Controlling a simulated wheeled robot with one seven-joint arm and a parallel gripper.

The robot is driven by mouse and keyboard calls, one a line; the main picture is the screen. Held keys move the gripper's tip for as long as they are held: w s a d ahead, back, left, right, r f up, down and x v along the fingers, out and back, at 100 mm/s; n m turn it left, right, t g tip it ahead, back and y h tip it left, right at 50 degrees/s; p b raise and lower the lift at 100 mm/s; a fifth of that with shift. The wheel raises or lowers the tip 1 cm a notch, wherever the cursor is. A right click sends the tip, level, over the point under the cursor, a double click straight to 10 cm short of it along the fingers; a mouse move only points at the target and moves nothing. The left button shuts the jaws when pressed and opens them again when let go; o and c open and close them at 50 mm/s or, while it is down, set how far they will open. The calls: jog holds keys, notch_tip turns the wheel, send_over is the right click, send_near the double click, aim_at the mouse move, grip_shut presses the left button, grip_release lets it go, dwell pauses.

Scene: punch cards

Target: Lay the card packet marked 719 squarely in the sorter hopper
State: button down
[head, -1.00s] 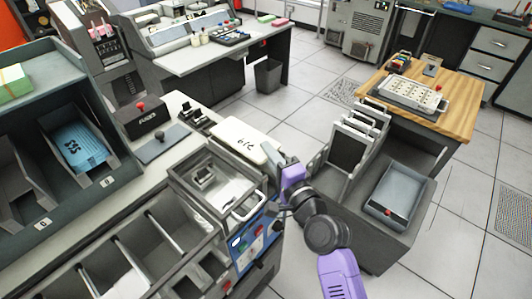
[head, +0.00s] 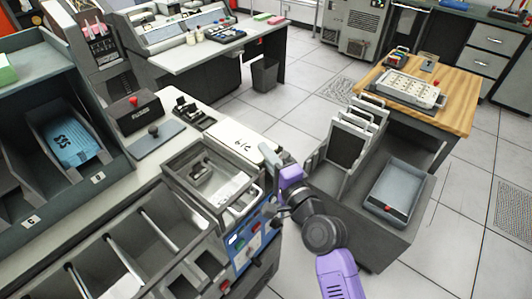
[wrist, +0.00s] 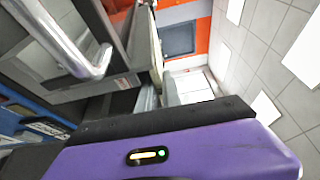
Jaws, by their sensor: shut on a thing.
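The cream card packet (head: 240,141) marked 719 is in the head view, lying fairly flat beyond the open metal sorter hopper (head: 168,176). Its right end is at my gripper (head: 279,163), which is shut on it. In the wrist view, the packet (wrist: 156,48) shows as a thin tan edge, and the purple gripper body fills the bottom. The hopper has a shiny rail handle, seen large in the wrist view (wrist: 75,50). The packet is beside the hopper, not inside it. My fingertips are mostly hidden.
Divided sorter bins (head: 110,262) lie in front of the hopper. A blue control panel (head: 250,243) is below it. A card rack (head: 350,138) and a grey tray (head: 397,190) stand right of my gripper. A blue card packet (head: 70,138) sits in the left shelf.

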jog(key=shift+f, duration=0.2)
dwell(0.5)
jog(key=shift+f+b, duration=3.7)
jog(key=shift+f, duration=0.1)
jog(key=c, duration=1.5)
grip_release()
jog(key=shift+o, duration=0.2)
jog(key=shift+s+d, duration=0.1)
jog(key=shift+s, duration=0.1)
jog(key=b+v, duration=0.1)
jog(key=v, duration=0.6)
jog(key=shift+s, duration=0.15)
jog(key=shift+d, duration=0.1)
